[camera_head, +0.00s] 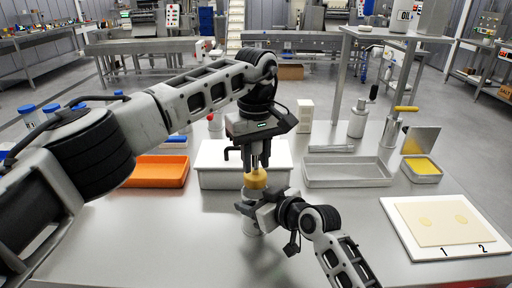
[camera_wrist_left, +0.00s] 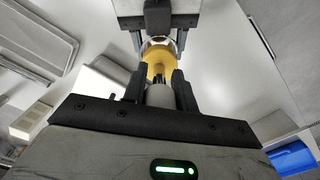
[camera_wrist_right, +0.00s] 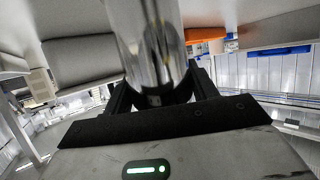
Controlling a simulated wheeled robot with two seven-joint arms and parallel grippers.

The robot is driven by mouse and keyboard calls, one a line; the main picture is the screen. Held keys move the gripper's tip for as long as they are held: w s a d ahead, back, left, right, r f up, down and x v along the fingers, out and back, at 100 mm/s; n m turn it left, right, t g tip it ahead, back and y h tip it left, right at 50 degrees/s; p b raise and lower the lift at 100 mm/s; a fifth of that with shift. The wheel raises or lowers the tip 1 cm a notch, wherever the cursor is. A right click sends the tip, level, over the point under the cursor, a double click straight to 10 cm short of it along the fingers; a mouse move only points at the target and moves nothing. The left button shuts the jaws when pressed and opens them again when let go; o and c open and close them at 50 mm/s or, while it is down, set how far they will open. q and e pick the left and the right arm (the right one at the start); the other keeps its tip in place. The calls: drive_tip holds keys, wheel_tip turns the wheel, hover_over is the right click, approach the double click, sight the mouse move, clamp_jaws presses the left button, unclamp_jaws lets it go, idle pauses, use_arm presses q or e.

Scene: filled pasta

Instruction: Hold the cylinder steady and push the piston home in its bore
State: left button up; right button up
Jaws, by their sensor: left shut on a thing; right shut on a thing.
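My left gripper (camera_head: 256,164) points straight down above the bench and is shut on the grey stem of the piston (camera_wrist_left: 160,94). A yellow part (camera_head: 256,180) shows just below its fingertips; in the left wrist view it sits at a shiny round rim. My right gripper (camera_head: 247,206) is lower, coming in from the right side, and is shut around the cylinder (camera_wrist_right: 152,45), which looks shiny and upright. The cylinder's lower end also shows in the head view (camera_head: 250,229). The piston is in line above the cylinder; how deep it sits in the bore is hidden.
A white box (camera_head: 215,180) stands behind the grippers, with an orange tray (camera_head: 160,172) left of it. A grey metal tray (camera_head: 345,184) lies right. A white board (camera_head: 398,222) with a dough sheet lies at the right front. The front left bench is clear.

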sight(256, 174)
use_arm(q)
drive_tip(key=shift+f, duration=0.55)
drive_tip(key=shift+f, duration=2.7)
idle(0.8)
drive_tip(key=o, duration=1)
drive_tip(key=shift+f, duration=0.1)
drive_tip(key=shift+o, duration=0.2)
wheel_tip(256, 174, up, 12)
drive_tip(key=shift+r, duration=0.2)
use_arm(e)
drive_tip(key=o, duration=1.3)
